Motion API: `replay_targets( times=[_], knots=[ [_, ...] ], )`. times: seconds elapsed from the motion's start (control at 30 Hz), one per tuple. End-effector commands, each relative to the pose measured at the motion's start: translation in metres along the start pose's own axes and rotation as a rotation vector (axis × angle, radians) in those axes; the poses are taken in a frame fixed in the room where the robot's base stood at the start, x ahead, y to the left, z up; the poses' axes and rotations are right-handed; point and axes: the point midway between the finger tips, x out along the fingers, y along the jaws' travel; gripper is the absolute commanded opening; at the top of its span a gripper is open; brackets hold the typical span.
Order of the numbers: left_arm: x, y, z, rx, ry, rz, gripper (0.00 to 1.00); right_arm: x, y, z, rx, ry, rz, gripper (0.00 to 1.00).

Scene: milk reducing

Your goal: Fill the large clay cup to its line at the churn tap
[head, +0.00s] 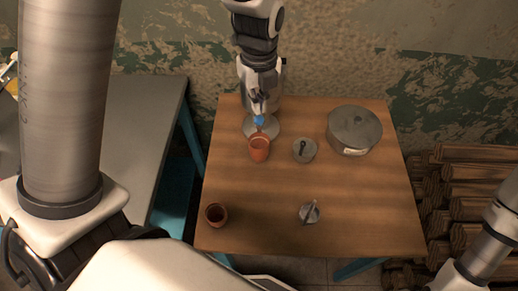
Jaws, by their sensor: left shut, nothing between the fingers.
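The larger clay cup (259,150) is orange and stands upright on the wooden table, just in front of the metal churn (247,125). The churn is mostly hidden behind my left gripper. A small blue piece (259,120), apparently the tap handle, shows above the cup. My left gripper (258,106) comes down from the top, shut and empty, with its fingertips at or just above the blue piece; I cannot tell whether they touch. The cup's line and any milk level are too small to make out. My right gripper is out of view.
A smaller dark clay cup (216,214) stands at the table's front left. A lidded metal pot (354,130) is at the back right. Stacked logs (470,185) are beyond the right edge.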

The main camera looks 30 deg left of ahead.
Motion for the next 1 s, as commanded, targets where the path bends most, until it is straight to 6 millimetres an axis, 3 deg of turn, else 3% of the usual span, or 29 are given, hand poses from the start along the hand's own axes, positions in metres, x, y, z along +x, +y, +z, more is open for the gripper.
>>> replay_targets(
  times=[0.47, 1.0],
  knots=[
    [0.001, 0.0, 0.0, 0.0, 0.0, 0.0, 0.0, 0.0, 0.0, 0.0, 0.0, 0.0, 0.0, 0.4],
    [0.016, 0.0, 0.0, 0.0, 0.0, 0.0, 0.0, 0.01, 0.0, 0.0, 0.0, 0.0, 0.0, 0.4]
  ],
)
